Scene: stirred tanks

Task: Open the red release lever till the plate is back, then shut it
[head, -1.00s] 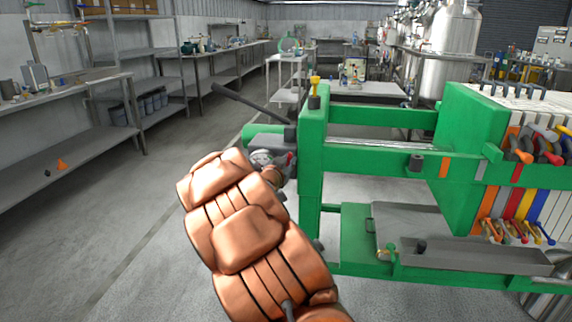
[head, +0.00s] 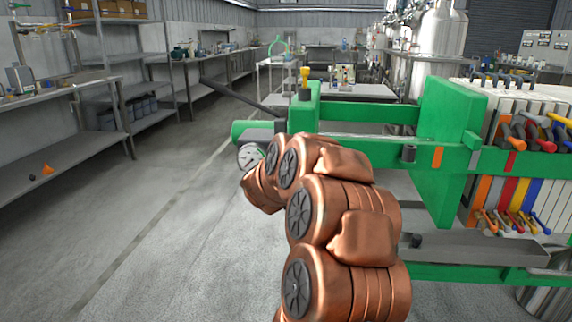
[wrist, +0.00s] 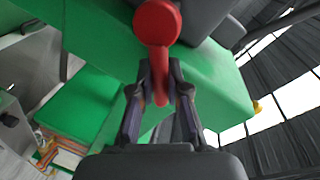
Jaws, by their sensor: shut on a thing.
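The red release lever (wrist: 157,24) fills the top middle of the wrist view, with a round end and a narrow red shank running down between my fingers. My gripper (wrist: 160,75) is shut on that shank. In the head view my copper-coloured arm hides both the gripper and the lever, in front of the green press frame (head: 304,112). The thick green press plate (head: 440,145) stands upright at the right, close against a stack of white and coloured plates (head: 515,195).
A round gauge (head: 250,156) and a long dark bar (head: 240,98) sit at the press's left end. A yellow-topped fitting (head: 305,80) stands on the frame. A grey tray (head: 470,246) lies below the plates. The floor at left is clear; benches (head: 60,95) line the wall.

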